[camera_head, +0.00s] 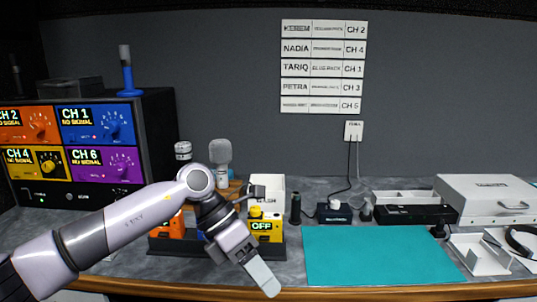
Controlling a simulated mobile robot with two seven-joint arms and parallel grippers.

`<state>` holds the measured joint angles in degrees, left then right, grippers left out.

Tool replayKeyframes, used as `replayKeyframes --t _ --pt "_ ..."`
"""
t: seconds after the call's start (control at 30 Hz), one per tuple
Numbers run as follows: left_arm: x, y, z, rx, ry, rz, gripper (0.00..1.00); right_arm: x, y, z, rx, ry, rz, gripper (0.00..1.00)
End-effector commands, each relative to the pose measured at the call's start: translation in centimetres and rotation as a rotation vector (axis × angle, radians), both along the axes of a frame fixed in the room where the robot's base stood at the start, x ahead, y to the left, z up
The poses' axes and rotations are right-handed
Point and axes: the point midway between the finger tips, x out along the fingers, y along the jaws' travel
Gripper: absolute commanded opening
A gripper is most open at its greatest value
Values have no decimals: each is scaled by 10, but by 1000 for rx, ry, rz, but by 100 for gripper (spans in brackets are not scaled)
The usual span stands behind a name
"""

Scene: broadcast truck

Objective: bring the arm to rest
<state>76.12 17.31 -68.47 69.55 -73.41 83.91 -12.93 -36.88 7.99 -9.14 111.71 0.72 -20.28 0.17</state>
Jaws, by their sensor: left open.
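My left arm comes in from the lower left and reaches over the desk's front part. Its gripper (262,275) points down and to the right, near the desk's front edge, left of the teal mat (380,256). It is open and I see nothing held in it. The gripper and forearm stand in front of a dark tray (293,243) with an orange pack (171,229) and a yellow pack marked OFF (266,228), hiding part of them. My right gripper is not in view.
A receiver rack (97,140) with coloured channel panels stands at the left. Microphones (221,160) stand behind my arm. A white case (490,197), a black box (414,215) and headphones (521,240) are at the right. The teal mat is bare. A name board (323,67) hangs on the wall.

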Motion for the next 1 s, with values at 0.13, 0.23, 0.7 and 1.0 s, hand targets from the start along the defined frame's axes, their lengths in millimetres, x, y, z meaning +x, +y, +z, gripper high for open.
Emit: replayKeyframes --t 0.13,0.23,0.7,1.0 --pt "-33 -46 -9 -278 172 57 54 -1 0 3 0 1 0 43" --pt "-48 -68 -5 -455 292 125 54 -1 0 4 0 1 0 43" --pt "-41 -64 10 -1124 935 711 54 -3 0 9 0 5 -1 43" --pt "-22 10 -53 -1365 1355 1260 54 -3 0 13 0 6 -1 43"
